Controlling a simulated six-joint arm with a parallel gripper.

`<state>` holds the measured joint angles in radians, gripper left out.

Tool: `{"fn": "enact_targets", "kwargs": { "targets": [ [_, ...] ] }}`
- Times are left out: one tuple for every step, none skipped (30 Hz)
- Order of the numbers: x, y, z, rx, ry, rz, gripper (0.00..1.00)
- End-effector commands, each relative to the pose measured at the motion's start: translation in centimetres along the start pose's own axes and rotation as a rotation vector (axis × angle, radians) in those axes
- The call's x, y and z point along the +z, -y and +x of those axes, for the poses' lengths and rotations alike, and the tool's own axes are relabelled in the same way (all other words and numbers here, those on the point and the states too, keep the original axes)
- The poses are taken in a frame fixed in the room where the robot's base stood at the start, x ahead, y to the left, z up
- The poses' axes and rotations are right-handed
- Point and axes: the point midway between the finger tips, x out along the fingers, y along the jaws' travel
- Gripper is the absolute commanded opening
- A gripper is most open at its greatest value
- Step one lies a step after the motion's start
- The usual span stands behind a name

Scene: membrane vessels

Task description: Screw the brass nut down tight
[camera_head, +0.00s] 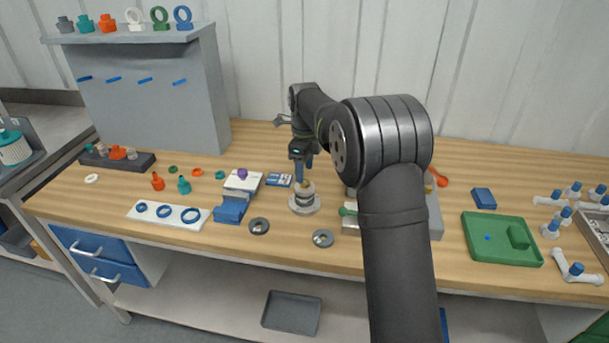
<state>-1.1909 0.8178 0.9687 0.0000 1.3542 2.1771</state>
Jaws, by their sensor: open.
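A small metal vessel (304,203) with a round flange base stands upright on the wooden bench, near the middle. The brass nut (307,186) shows as a small yellowish spot at the top of the vessel; its thread and seating are too small to make out. My gripper (305,179) points down from above, right over the vessel, with its blue fingers open around or just above the nut. I cannot tell whether the fingers touch it. My arm reaches in from the front right and hides part of the bench right of the vessel.
Two dark metal discs (259,226) (323,238) lie in front of the vessel. A blue and white block stand (237,195) is to the left, with a white plate of blue rings (168,213) beyond. A green tray (501,239) sits at right.

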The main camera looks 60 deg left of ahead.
Motion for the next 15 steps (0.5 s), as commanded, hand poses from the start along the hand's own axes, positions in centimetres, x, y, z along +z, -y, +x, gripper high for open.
{"fn": "enact_targets", "kwargs": {
  "targets": [
    [0.00,-0.01,-0.59,0.000,0.000,0.000,0.53],
    [-0.01,-0.01,-0.81,0.000,0.000,0.000,0.55],
    [-0.01,-0.01,-1.00,0.000,0.000,-0.002,0.63],
    [-0.01,-0.01,-1.05,0.000,0.000,-0.006,0.69],
    [-0.01,-0.01,-1.06,0.000,0.000,-0.015,0.75],
    [-0.01,-0.02,-1.03,0.001,-0.001,-0.036,0.82],
    [-0.01,-0.02,-1.01,0.001,-0.001,-0.060,0.82],
    [-0.01,-0.02,-0.99,0.001,-0.001,-0.090,0.82],
    [-0.02,-0.02,-0.97,0.001,-0.001,-0.142,0.82],
    [-0.02,-0.02,-0.94,0.001,-0.001,-0.187,0.82],
    [-0.02,-0.02,-0.92,0.001,-0.001,-0.241,0.82],
    [-0.02,-0.02,-0.88,0.001,-0.001,-0.317,0.82],
    [-0.02,-0.02,-0.85,0.001,-0.001,-0.378,0.82],
    [-0.02,-0.02,-0.82,0.001,-0.001,-0.440,0.82],
    [-0.02,-0.03,-0.79,0.001,-0.001,-0.524,0.82]
  ]
}}
